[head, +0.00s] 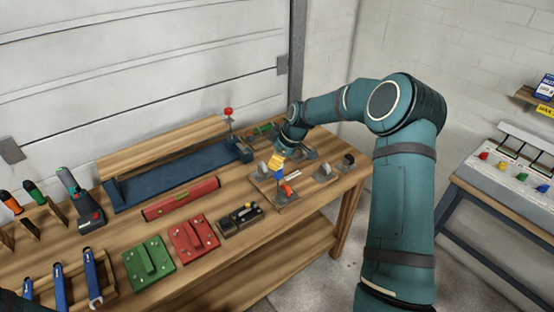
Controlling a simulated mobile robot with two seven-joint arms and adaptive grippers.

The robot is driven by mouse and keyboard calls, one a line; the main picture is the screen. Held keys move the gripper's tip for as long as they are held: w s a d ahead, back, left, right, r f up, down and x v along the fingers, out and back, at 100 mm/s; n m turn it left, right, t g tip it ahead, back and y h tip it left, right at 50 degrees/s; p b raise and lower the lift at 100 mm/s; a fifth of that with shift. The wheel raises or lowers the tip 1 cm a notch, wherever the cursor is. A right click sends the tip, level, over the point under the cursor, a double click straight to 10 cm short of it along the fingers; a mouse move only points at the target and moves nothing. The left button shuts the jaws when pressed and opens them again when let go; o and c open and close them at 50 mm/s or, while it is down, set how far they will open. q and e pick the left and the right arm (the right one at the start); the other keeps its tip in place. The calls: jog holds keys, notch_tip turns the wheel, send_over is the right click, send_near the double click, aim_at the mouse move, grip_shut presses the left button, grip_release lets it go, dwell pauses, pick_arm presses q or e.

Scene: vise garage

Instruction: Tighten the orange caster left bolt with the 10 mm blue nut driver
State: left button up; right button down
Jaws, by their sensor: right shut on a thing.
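My right gripper (276,168) reaches over the back right of the workbench and points down, shut on the blue nut driver (280,180). Only a small blue part of the driver shows below the yellow fingers. It stands roughly upright over a wooden caster board (262,182). An orange patch (289,189) shows beside the driver's lower end, on or by a caster there. The left bolt is too small or hidden, and I cannot tell whether the driver's tip touches it. My left gripper is not in view.
The workbench (225,262) also holds a red level (181,199), a blue vise-like fixture (180,175), green (149,262) and red (195,238) blocks, and a drill (81,200). Grey casters (324,173) stand to the right. A control panel (510,172) stands far right.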

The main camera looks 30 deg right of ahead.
jog(key=n+g+y, duration=0.1)
jog(key=n, duration=0.3)
jog(key=shift+a, duration=0.15)
dwell(0.4)
